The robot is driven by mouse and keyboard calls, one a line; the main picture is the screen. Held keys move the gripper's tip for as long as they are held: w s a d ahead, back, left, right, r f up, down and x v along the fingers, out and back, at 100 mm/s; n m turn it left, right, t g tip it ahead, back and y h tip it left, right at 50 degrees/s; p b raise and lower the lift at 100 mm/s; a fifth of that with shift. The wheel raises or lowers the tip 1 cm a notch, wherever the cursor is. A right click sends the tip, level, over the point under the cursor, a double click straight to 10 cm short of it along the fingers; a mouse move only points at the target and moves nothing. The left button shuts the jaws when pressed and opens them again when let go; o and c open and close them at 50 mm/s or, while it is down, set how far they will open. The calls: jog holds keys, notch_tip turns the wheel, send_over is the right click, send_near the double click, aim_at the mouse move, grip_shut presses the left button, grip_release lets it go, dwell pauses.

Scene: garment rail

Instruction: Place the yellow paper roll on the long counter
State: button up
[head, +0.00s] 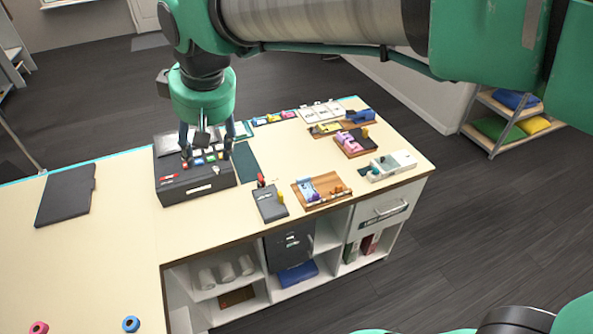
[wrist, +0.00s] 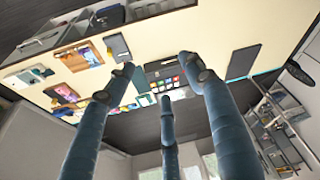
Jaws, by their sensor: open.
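The long counter (head: 110,225) has a pale top and fills the middle of the head view; it also shows in the wrist view (wrist: 208,45). My gripper (head: 207,150) is open above the dark till (head: 197,188), with its fingers pointing down. I cannot tell whether the fingers touch the till. In the wrist view, the spread fingers of my gripper (wrist: 158,80) have nothing visible between them. I cannot make out a yellow paper roll in either view. A pink roll (head: 39,327) and a blue roll (head: 131,323) stand at the counter's near left edge.
A dark flat pad (head: 66,195) lies on the counter's left. Wooden trays (head: 322,189) and small devices crowd the right part. White rolls (head: 226,272) sit in the shelves below. A rack with cushions (head: 495,125) stands at the far right. The left front counter is mostly clear.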

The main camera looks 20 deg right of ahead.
jog(key=s+d+f+m+t, duration=0.1)
jog(key=s+d+f+m, duration=0.2)
jog(key=s+d, duration=0.5)
jog(key=s+d+f+m+h, duration=0.1)
jog(key=s+d+f+m, duration=0.2)
jog(key=s+d, duration=0.6)
jog(key=shift+s+d+f+t, duration=0.25)
jog(key=shift+s+t, duration=0.15)
jog(key=shift+s, duration=0.5)
jog(key=shift+f, duration=0.1)
notch_tip(320, 180, down, 10)
jog(key=b, duration=0.9)
jog(key=shift+r+b, duration=0.25)
jog(key=shift+b, duration=0.15)
